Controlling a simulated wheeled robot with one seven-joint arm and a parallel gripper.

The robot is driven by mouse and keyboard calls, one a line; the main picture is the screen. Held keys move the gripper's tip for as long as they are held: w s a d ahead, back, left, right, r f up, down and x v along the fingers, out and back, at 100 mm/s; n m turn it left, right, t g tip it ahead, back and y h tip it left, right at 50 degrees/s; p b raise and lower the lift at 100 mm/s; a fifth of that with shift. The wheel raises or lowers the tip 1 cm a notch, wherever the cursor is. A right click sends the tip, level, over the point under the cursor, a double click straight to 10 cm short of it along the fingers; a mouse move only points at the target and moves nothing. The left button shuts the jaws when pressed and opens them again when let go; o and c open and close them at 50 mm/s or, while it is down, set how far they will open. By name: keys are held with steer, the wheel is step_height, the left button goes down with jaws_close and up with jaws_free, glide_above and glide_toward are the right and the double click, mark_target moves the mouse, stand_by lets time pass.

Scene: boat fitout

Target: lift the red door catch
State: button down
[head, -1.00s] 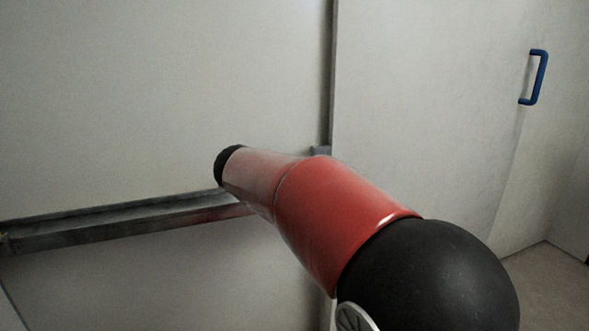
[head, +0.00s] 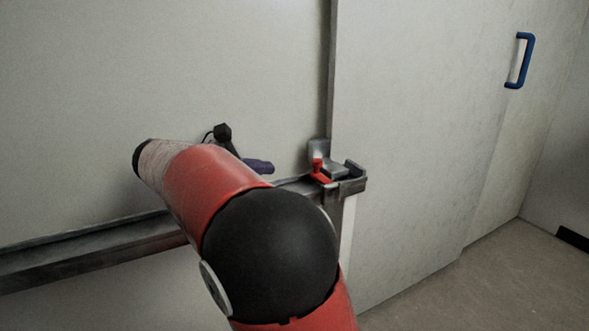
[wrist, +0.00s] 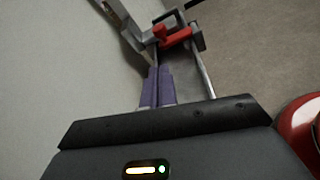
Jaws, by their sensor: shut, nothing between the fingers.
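The red door catch (head: 319,170) sits in a grey metal bracket (head: 352,182) at the end of a grey rail, beside the door edge. In the wrist view the red catch (wrist: 172,37) is beyond my fingertips, with a short upright knob at its left end. My gripper (head: 262,166) shows purple fingers to the left of the catch, apart from it in the head view. In the wrist view the fingers of my gripper (wrist: 158,72) are together, empty, and point toward the catch. My arm hides part of the rail.
The grey rail (head: 80,252) runs along the pale wall to the left. A pale door panel (head: 420,130) with a blue handle (head: 520,60) stands to the right. The floor (head: 480,275) at the lower right is clear.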

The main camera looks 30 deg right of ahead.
steer(key=x, duration=1)
steer(key=shift+b, duration=0.3)
